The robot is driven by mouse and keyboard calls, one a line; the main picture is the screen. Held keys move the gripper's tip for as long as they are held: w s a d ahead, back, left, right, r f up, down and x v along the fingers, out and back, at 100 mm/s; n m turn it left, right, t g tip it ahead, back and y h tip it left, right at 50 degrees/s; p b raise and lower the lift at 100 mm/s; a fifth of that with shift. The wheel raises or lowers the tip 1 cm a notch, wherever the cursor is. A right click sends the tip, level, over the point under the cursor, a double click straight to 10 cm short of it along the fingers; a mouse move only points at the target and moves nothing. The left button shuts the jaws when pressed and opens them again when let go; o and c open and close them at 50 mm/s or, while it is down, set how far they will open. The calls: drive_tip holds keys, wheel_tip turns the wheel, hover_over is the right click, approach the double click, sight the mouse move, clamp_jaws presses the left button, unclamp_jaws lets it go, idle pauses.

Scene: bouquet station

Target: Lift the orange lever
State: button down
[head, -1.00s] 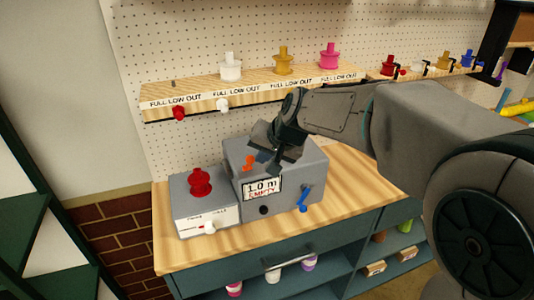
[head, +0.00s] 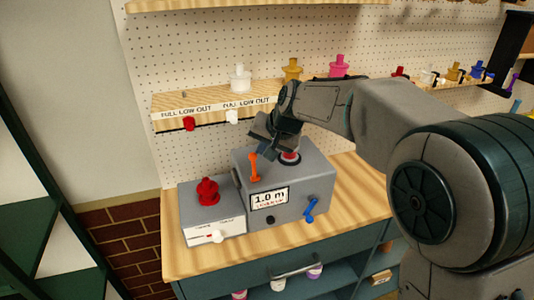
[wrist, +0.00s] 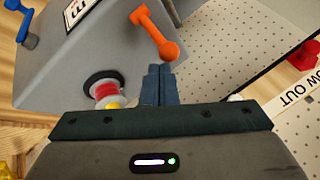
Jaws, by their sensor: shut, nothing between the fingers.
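The orange lever (head: 254,167) stands upright on top of the grey machine box (head: 290,185), near its left side. It also shows in the wrist view (wrist: 155,33), its round knob just beyond my fingertips. My gripper (head: 270,152) is shut and empty, beside the lever's upper end on its right. In the wrist view my closed fingers (wrist: 158,72) point at the knob; I cannot tell whether they touch it.
A blue lever (head: 310,207) is on the machine's front. A red-and-white spool (head: 290,156) sits in a round opening on top. A smaller box (head: 212,210) with a red knob stands at left. A shelf (head: 213,105) with colored fittings hangs behind.

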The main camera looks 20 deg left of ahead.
drive_tip(key=shift+r, duration=0.15)
drive_tip(key=shift+r+p, duration=0.6)
drive_tip(key=shift+r, duration=0.1)
drive_tip(key=shift+d, duration=0.1)
drive_tip(key=w+d+r+b, duration=0.1)
drive_tip(key=w+d+r, duration=0.2)
drive_tip(key=r, duration=0.7)
drive_tip(key=shift+w+r, duration=0.4)
drive_tip(key=shift+w, duration=0.3)
